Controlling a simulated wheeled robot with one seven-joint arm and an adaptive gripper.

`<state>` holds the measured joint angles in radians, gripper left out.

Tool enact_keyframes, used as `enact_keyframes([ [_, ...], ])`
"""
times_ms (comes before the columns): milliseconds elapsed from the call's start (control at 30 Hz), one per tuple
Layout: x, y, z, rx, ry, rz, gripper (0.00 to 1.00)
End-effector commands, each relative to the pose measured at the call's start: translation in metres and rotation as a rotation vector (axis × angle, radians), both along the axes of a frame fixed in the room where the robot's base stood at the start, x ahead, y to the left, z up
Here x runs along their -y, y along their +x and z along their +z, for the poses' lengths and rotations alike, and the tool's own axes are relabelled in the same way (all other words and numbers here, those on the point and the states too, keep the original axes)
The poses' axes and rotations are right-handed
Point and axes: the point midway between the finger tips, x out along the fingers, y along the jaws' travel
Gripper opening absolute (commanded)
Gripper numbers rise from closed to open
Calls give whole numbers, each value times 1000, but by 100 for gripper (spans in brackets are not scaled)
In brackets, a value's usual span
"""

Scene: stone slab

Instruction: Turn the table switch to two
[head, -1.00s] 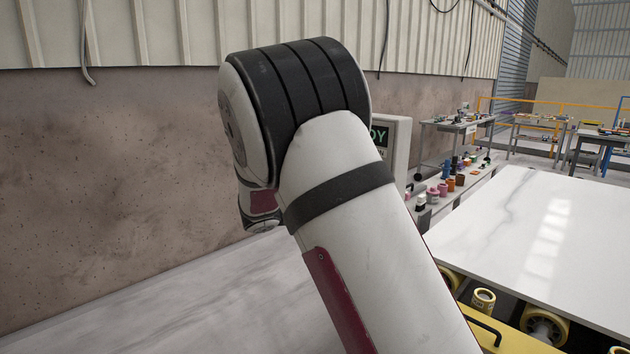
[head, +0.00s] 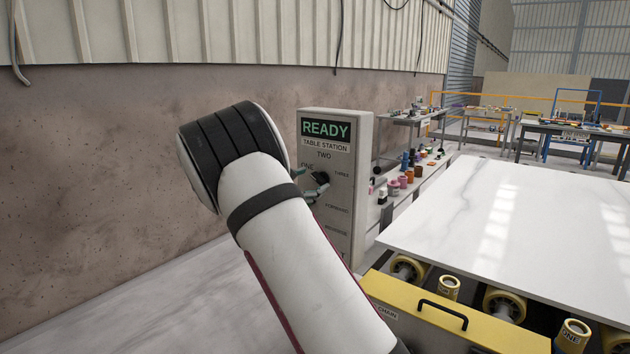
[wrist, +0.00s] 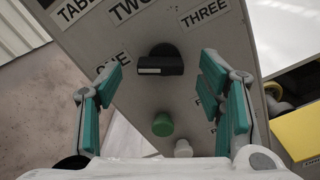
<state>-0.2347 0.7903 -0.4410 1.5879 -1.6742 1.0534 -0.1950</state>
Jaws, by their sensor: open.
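The table switch is a black rotary knob (wrist: 165,57) on a grey control panel (wrist: 75,42). Its white mark is on the left side in the wrist view, toward the partly hidden ONE label; TWO and THREE are above it. In the head view the knob (head: 319,181) shows on the panel (head: 359,140), below a green READY display and the words TABLE STATION. My gripper (wrist: 166,60) is open, teal fingers on either side of the knob in the picture. Whether they touch it I cannot tell. In the head view my arm hides much of the panel's left and lower part.
A green button (wrist: 163,125) and a white button (wrist: 183,148) sit below the knob. A white stone slab (head: 500,215) on yellow rollers is at the right. A shelf (head: 415,180) of small coloured items stands behind the panel. A wall (head: 90,170) is at the left.

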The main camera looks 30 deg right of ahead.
Motion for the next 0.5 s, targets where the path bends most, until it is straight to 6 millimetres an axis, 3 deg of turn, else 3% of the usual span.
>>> enact_keyframes([
  [200,21,8,0,1,0,0,62],
  [500,25,9,0,1,0,0,62],
])
